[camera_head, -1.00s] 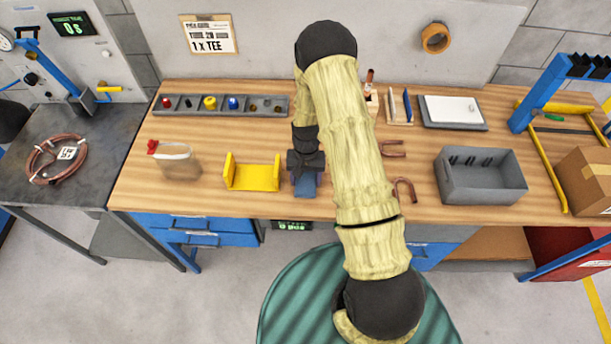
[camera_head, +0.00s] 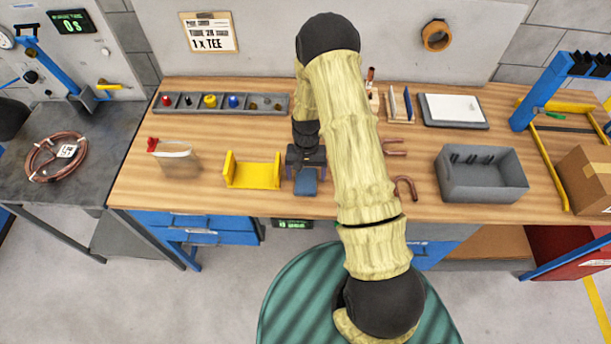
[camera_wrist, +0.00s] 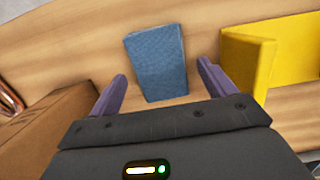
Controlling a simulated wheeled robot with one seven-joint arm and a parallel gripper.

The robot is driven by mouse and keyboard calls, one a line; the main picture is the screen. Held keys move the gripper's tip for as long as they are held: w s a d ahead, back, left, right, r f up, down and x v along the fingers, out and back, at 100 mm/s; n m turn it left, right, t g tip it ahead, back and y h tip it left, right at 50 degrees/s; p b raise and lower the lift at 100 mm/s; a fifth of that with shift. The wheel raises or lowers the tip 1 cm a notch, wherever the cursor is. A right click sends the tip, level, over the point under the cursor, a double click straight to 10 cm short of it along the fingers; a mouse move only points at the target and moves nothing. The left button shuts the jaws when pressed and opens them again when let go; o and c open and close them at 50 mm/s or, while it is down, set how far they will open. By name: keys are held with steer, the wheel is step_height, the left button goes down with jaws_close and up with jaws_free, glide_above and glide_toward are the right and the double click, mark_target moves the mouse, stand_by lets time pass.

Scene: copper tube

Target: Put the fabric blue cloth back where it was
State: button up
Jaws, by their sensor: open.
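The blue cloth (camera_head: 306,182) lies on the wooden bench, right of the yellow bracket, near the front edge. In the wrist view the blue cloth (camera_wrist: 157,62) shows as a flat, nearly rectangular piece ahead of my gripper (camera_wrist: 160,88). The two purple fingers stand apart, one on either side of its near end, and no contact shows. In the head view my gripper (camera_head: 306,165) is just behind the cloth, partly over it. Part of the cloth may be hidden there.
A yellow bracket (camera_head: 252,173) stands close to the left of the cloth. Bent copper tubes (camera_head: 405,188) and a grey bin (camera_head: 481,176) are to the right. A compartment tray (camera_head: 221,105) lies behind. A clear bag (camera_head: 176,160) stands at the left.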

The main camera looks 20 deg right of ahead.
mark_target(306, 174)
step_height(306, 174, up, 11)
steer(key=w+b, duration=0.1)
steer(key=b, duration=0.2)
steer(key=shift+w+d+f, duration=0.15)
steer(key=shift+w+d, duration=0.1)
stand_by(0.4)
steer(key=s+r+n+t, duration=0.3)
steer(key=s+r, duration=0.8)
steer(key=s, duration=0.5)
steer(key=shift+a+r+n+t+h, duration=0.3)
steer(key=shift+a+r+t, duration=0.1)
steer(key=shift+t, duration=0.3)
steer(key=shift+s, duration=0.15)
